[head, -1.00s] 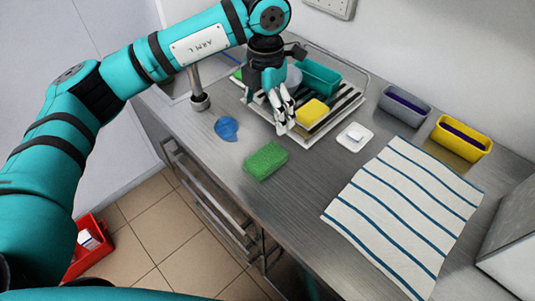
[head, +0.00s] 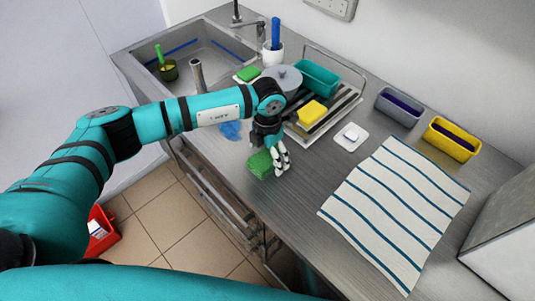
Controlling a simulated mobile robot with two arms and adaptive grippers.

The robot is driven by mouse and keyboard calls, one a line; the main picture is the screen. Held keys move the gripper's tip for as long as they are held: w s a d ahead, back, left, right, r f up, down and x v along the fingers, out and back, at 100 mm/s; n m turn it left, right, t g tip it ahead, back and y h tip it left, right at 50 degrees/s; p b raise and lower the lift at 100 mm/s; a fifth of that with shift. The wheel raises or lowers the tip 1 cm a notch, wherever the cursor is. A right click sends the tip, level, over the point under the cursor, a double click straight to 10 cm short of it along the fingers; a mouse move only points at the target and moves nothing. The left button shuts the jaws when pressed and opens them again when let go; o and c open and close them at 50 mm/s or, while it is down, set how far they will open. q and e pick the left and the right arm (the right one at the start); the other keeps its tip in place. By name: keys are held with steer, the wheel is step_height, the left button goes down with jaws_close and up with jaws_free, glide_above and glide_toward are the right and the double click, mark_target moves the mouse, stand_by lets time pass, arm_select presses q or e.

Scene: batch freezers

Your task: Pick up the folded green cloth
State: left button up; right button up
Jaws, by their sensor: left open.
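The folded green cloth (head: 259,166) is a thick green block on the steel counter, near its front edge. My left gripper (head: 281,169) is open, pointing down at the cloth's right side, and hides part of it. I cannot tell whether the fingers touch the cloth. My right gripper is not in view.
The drying rack (head: 338,113) holds a yellow sponge (head: 312,112), a teal tub (head: 318,77) and a grey pot. A striped towel (head: 395,210) covers the right of the counter. The sink (head: 190,48) is at back left.

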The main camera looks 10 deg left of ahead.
arm_select(q)
steer(key=shift+f, duration=0.75)
steer(key=c, duration=1.3)
